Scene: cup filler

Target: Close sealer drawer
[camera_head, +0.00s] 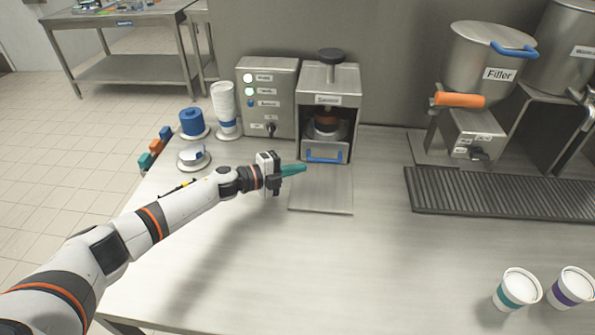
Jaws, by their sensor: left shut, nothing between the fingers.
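The sealer (329,98) is a grey metal box with a black knob on top, standing at the back middle of the table. Its drawer (325,156) has a blue handle and sits low at the front, above a flat metal plate (322,190). I cannot tell exactly how far the drawer is out. My left gripper (303,169) has teal fingertips that are shut and empty. In the picture it is just left of and below the blue handle; I cannot tell whether it touches. My right gripper is not in view.
A control box (268,97) with buttons stands left of the sealer. The filler (489,65) and a black grate (500,194) are right. Two white cups (517,288) stand front right.

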